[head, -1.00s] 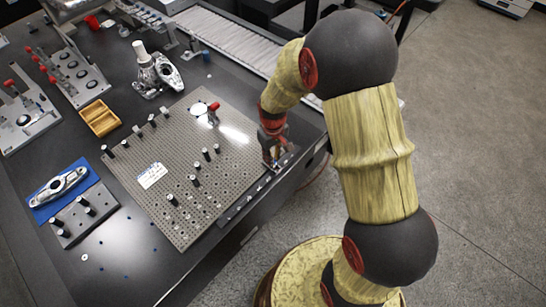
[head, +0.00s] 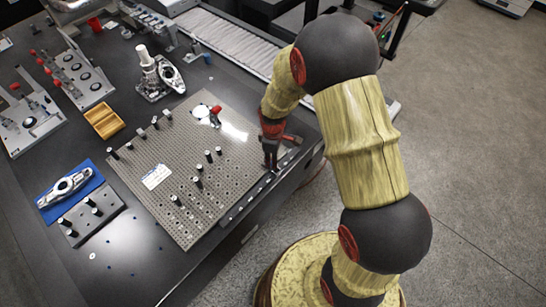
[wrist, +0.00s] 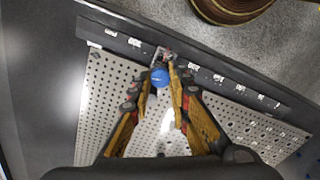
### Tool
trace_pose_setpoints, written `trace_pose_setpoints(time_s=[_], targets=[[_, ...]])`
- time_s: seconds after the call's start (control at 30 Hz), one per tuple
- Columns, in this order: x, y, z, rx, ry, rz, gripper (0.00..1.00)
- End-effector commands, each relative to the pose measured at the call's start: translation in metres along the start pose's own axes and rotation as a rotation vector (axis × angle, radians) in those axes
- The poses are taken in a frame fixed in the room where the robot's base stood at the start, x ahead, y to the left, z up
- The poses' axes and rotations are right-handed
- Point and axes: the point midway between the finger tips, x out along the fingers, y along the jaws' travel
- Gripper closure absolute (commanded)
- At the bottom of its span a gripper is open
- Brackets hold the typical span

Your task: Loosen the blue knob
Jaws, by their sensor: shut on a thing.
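The blue knob (wrist: 159,78) shows in the wrist view, near the edge of the perforated plate, between the fingertips of my gripper (wrist: 160,72). The gripper is shut on the knob, with one orange-and-black finger on each side. A small metal bracket sits just beyond the knob. In the head view my gripper (head: 270,165) points down at the right edge of the perforated plate (head: 215,205). The knob is hidden there by the gripper.
Black pins and a red-handled clamp (head: 216,112) stand on the plate. A yellow tray (head: 104,131), a blue mat with a metal part (head: 65,188) and clamp fixtures (head: 75,75) lie to the left. A labelled rail (head: 245,200) runs along the plate's right edge.

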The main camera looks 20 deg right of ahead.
Motion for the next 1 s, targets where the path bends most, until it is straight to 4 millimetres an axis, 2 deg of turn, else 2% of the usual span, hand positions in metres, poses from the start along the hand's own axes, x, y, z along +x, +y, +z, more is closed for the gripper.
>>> trace_pose_setpoints(time_s=[0.7, 1.0], targets=[[-0.0012, 0.0002, 0.0003, -0.674, 0.0, -0.001, 1.0], [-0.0004, 0.0004, -0.0002, -0.889, 0.0, 0.0, 1.0]])
